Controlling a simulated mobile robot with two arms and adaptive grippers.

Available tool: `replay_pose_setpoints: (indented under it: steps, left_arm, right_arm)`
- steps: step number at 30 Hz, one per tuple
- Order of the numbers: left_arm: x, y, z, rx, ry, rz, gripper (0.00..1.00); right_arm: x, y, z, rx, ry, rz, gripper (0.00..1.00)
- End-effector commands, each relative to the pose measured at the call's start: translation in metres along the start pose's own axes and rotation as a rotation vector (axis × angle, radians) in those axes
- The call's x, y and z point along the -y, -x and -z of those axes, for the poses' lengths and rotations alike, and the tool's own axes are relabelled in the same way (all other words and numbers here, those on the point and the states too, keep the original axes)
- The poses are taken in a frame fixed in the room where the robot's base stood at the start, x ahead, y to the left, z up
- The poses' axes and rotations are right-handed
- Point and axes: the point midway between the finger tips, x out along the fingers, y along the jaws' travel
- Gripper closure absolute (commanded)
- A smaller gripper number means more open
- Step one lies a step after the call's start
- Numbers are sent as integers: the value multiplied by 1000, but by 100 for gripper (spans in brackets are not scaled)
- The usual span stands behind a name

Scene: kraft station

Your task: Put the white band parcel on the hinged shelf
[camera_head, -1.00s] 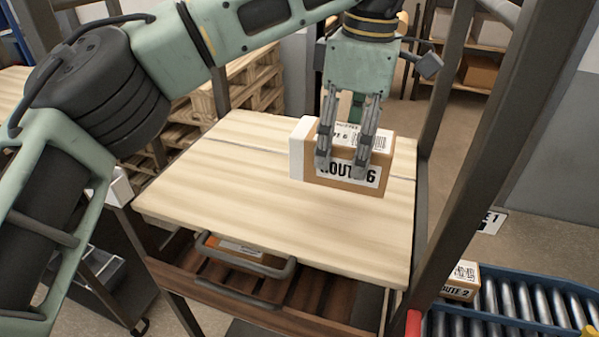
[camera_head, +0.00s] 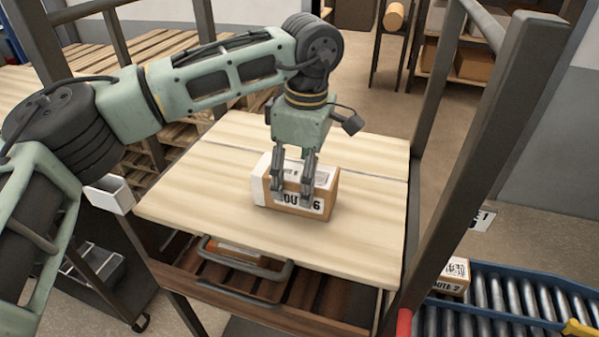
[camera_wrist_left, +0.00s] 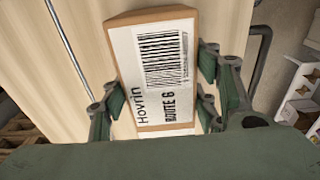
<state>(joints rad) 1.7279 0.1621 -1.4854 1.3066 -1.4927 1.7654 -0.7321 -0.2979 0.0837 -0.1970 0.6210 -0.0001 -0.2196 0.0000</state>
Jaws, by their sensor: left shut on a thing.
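The white band parcel (camera_head: 322,196) is a brown box with a white band at its left end and a label reading ROUTE 6. It is over the middle of the pale wooden hinged shelf (camera_head: 370,240); whether it touches the boards is hard to tell. My left gripper (camera_head: 292,190) comes down from above and is shut on the parcel, one finger on each side. In the left wrist view the parcel (camera_wrist_left: 158,75), with its barcode label, sits between the fingers (camera_wrist_left: 155,100). My right gripper is not in view.
Below the shelf is a dark slatted drawer (camera_head: 300,308) with a metal handle (camera_head: 245,270). Dark posts stand at the shelf's sides. A roller conveyor (camera_head: 510,300) with a ROUTE 2 box (camera_head: 455,275) is at the lower right. Bare shelf surrounds the parcel.

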Motion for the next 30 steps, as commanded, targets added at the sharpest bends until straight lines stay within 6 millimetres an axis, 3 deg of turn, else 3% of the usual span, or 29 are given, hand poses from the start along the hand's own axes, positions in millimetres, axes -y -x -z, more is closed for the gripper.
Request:
replay_pose_setpoints:
  steps: [5,6,12,25,30]
  left_arm:
    - [0,-4,-1,0,0,-1,82]
    - [0,-4,-1,0,0,0,43]
    - [0,-3,-1,0,-1,0,25]
    - [-1,5,0,0,0,-2,25]
    - [-1,35,-1,1,1,-5,25]
  right_arm:
    - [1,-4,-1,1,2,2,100]
    - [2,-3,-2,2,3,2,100]
    - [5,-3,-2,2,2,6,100]
    - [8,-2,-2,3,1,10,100]
    - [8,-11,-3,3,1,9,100]
